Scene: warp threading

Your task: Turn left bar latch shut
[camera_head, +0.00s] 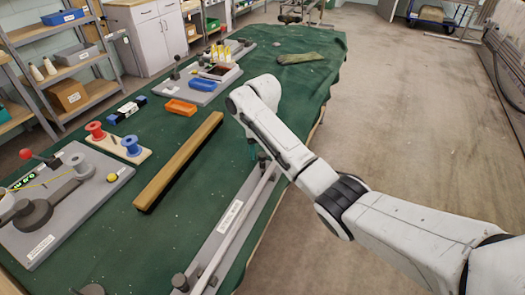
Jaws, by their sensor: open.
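A pale bar (236,222) lies along a long grey base plate (222,235) near the right edge of the green-covered table. A dark round latch (180,282) sits at the bar's near end, with nothing of mine close to it. Another dark fitting (264,160) stands at the far end. My white arm reaches in from the right and bends down there. My gripper (252,150) is open and points down beside the far fitting, mostly hidden behind my arm. I cannot tell whether it touches the fitting or how far either latch is turned.
A wooden beam (180,160) lies left of the bar. Floor right of the table is clear.

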